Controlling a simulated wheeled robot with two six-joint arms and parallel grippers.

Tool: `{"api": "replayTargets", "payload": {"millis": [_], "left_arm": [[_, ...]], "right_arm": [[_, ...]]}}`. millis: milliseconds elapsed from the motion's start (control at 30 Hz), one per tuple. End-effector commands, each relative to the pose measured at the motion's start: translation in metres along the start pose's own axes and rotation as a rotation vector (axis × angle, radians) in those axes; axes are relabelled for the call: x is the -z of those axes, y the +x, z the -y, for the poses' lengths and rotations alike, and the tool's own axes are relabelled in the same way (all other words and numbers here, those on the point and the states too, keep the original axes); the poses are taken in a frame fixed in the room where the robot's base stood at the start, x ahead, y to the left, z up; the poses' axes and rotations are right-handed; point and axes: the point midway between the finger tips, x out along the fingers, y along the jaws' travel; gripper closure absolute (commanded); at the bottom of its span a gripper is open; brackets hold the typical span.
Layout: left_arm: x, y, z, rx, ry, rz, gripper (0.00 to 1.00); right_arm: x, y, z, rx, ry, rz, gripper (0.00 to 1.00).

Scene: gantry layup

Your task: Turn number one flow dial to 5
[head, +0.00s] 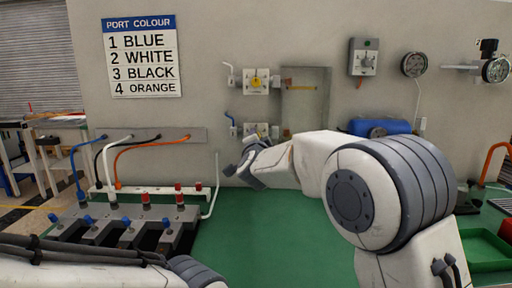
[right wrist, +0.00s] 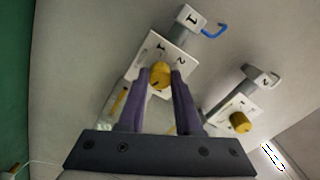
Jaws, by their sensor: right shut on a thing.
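The number one flow dial (right wrist: 160,76) is a yellow knob on a white plate (right wrist: 171,50) with small printed digits. Next to it is a grey block marked 1 (right wrist: 192,17) with a blue hook-shaped tube. My right gripper (right wrist: 160,71) has its two purple fingers on either side of this knob and is shut on it. The dial's setting is too small to read. In the head view its plate (head: 255,130) is the lower one on the wall, partly hidden by my right arm. My left gripper is out of view; only its arm shows at the bottom.
A second yellow dial (right wrist: 240,122) beside a block marked 2 (right wrist: 263,78) is close by; it is the upper dial (head: 257,82) in the head view. A port colour sign (head: 141,57) hangs at left. A manifold with blue and red knobs (head: 123,225) stands on the green bench (head: 280,230).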

Motion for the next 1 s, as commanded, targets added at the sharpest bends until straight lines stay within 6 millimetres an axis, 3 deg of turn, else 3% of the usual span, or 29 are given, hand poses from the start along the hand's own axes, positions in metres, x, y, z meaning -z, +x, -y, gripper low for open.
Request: {"api": "replayTargets", "payload": {"millis": [300,867,900,933,1000], "left_arm": [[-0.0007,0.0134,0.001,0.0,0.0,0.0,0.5],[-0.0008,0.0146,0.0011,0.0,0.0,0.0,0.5],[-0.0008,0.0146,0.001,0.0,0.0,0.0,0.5],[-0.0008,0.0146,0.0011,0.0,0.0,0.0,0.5],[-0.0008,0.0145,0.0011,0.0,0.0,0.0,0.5]], "right_arm": [[-0.0006,-0.0001,-0.0017,-0.002,0.123,0.0,1.0],[0.0001,0.0,-0.0012,-0.003,0.148,0.0,1.0],[0.0001,0.0,-0.0012,-0.003,0.148,0.0,0.52],[0.0001,0.0001,-0.0012,-0.002,0.148,0.0,0.4],[0.0001,0.0001,-0.001,-0.002,0.147,0.0,0.37]]}}
